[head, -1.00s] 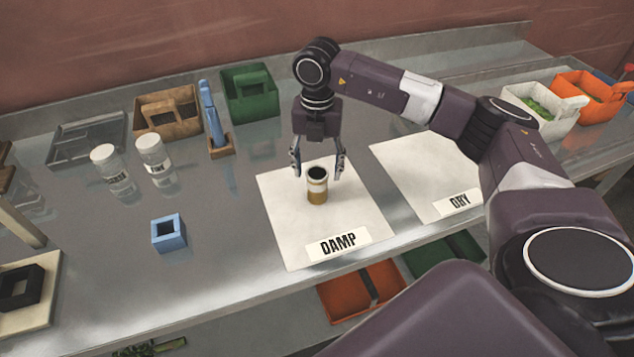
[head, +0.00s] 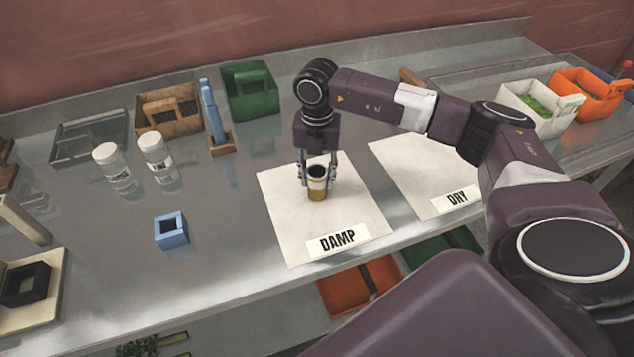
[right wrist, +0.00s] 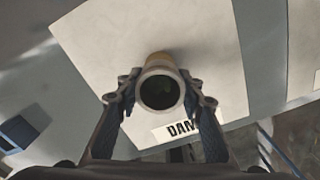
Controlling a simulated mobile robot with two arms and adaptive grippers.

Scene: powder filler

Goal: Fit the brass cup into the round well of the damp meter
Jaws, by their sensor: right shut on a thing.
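A brass cup (head: 317,193) with a pale band and a dark open top stands upright on the white mat marked DAMP (head: 285,225). My right gripper (head: 318,178) is above it, pointing down, with its fingers shut on the upper part of the cup from both sides. In the right wrist view I look down into the round mouth of the cup (right wrist: 160,92), between the two fingers. My left gripper is not in view.
A blue square block (head: 171,232) stands left of the mat. Two white-lidded jars (head: 157,158), a blue-handled tool in a wooden stand, a brown bin (head: 168,116) and a green bin (head: 249,92) stand behind. A second mat marked DRY (head: 420,180) lies to the right.

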